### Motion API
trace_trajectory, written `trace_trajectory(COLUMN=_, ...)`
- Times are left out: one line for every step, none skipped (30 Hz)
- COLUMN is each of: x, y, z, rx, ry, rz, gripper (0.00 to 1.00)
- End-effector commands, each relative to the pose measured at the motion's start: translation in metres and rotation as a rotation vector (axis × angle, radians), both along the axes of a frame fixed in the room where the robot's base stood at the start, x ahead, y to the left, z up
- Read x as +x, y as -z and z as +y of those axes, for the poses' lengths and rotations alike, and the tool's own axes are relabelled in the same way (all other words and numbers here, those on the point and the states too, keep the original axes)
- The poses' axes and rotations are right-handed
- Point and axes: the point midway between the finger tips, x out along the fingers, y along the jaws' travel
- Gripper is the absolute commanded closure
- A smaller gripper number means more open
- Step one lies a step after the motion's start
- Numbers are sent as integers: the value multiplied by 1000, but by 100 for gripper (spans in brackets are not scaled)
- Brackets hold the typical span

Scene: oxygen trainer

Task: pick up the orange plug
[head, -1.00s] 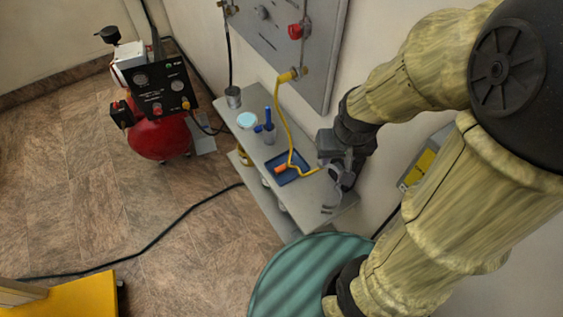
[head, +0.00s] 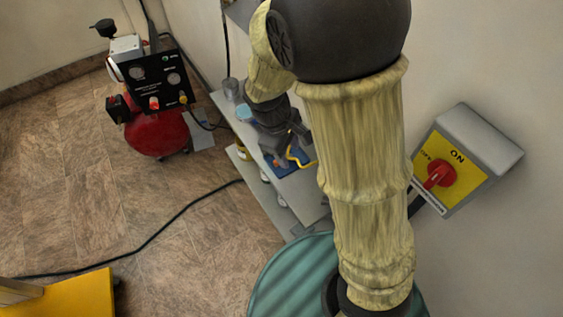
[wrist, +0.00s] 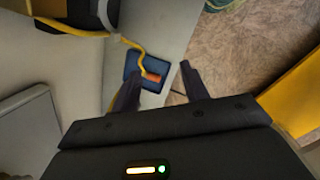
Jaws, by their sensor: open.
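The orange plug (wrist: 153,77) lies in a small blue tray (wrist: 131,64) on a grey shelf, at the end of a yellow hose (wrist: 130,43). In the wrist view it shows between the tips of my open gripper (wrist: 161,74), nearer the left finger. No contact with the fingers can be made out. In the head view my gripper (head: 277,143) is over the shelf at the tray and hides much of it. The blue tray (head: 287,168) and part of the yellow hose (head: 295,158) still show there. I cannot clearly make out the plug in the head view.
The grey shelf (head: 306,199) runs along the wall. A metal cup (head: 230,88) stands at its far end. A red compressor (head: 157,132) stands on the floor at left. A teal round drum (head: 283,277) is in front. A yellow switch box (head: 455,165) is on the right wall.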

Motion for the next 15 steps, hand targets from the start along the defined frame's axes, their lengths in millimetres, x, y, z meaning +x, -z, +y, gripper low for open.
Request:
trace_trajectory(x=2, y=9, z=12, rx=-37, ry=-80, rz=18, gripper=55)
trace_trajectory(x=4, y=12, z=18, rx=-59, ry=-127, rz=27, gripper=55)
trace_trajectory(x=5, y=15, z=25, rx=-91, ry=-188, rz=41, gripper=55)
trace_trajectory(x=7, y=18, z=31, rx=-114, ry=-232, rz=50, gripper=55)
trace_trajectory(x=7, y=20, z=37, rx=-140, ry=-278, rz=60, gripper=55)
trace_trajectory(x=9, y=23, z=45, rx=-172, ry=-339, rz=71, gripper=55)
trace_trajectory(x=10, y=25, z=52, rx=-198, ry=-383, rz=80, gripper=55)
trace_trajectory(x=11, y=27, z=58, rx=-224, ry=-427, rz=86, gripper=55)
trace_trajectory(x=12, y=30, z=67, rx=-260, ry=-487, rz=97, gripper=55)
trace_trajectory(x=12, y=31, z=74, rx=-288, ry=-532, rz=104, gripper=55)
trace_trajectory(x=12, y=33, z=81, rx=-317, ry=-575, rz=111, gripper=55)
trace_trajectory(x=12, y=35, z=90, rx=-355, ry=-632, rz=119, gripper=55)
trace_trajectory(x=12, y=36, z=98, rx=-384, ry=-676, rz=124, gripper=55)
trace_trajectory(x=12, y=37, z=105, rx=-415, ry=-718, rz=130, gripper=55)
trace_trajectory(x=12, y=37, z=114, rx=-453, ry=-769, rz=136, gripper=55)
